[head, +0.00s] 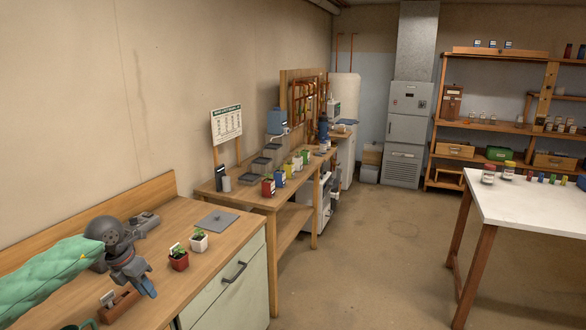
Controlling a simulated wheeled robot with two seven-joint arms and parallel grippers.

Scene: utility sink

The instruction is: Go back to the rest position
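My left arm, in a green padded sleeve, comes in from the left over the wooden counter (222,205). Its grey gripper (148,286) points down and toward the front right, with blue at the fingertips. It is near a small brown wooden holder (118,309) on the counter; I cannot tell whether they touch. The finger gap is too small to make out. My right gripper is not in view.
A red pot (179,262) and a white pot (199,244) with seedlings stand right of the gripper. A grey plate (217,221) lies behind them. A white table (530,200) with jars stands at right. Open floor (400,240) lies between.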

